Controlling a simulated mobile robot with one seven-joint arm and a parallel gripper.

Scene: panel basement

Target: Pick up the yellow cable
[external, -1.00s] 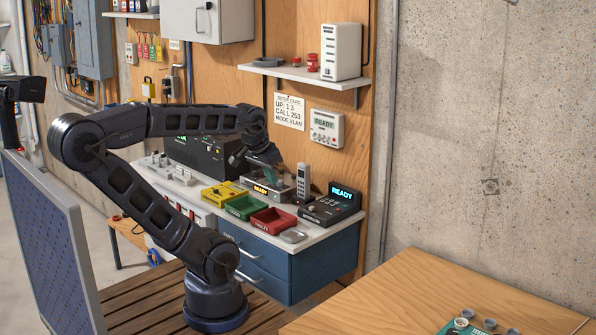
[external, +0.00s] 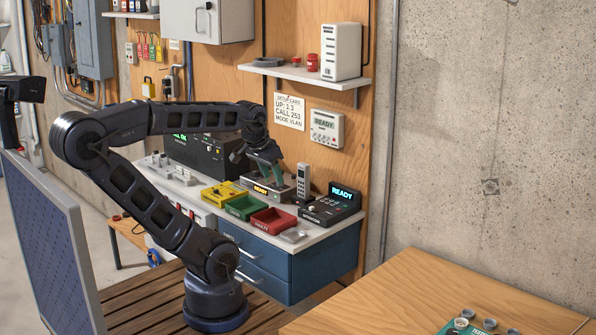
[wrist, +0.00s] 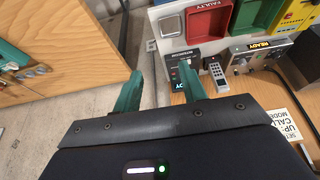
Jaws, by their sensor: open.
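I cannot make out a yellow cable in either view. A yellow tray (external: 224,193) with small items in it sits on the white-topped bench, left of a green tray (external: 243,207) and a red tray (external: 272,221). The yellow tray is partly in the wrist view (wrist: 298,14) at the top right. My gripper (external: 272,161) is above the back of the bench, over the grey box with the lit READY display. In the wrist view its two teal fingers (wrist: 160,88) are spread apart with nothing between them.
A handset (external: 303,182) and a black READY console (external: 332,204) stand right of the grey box (external: 268,187). A shelf (external: 305,74) juts from the wall above. A wooden table (external: 440,290) is at the front right, with clear space on it.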

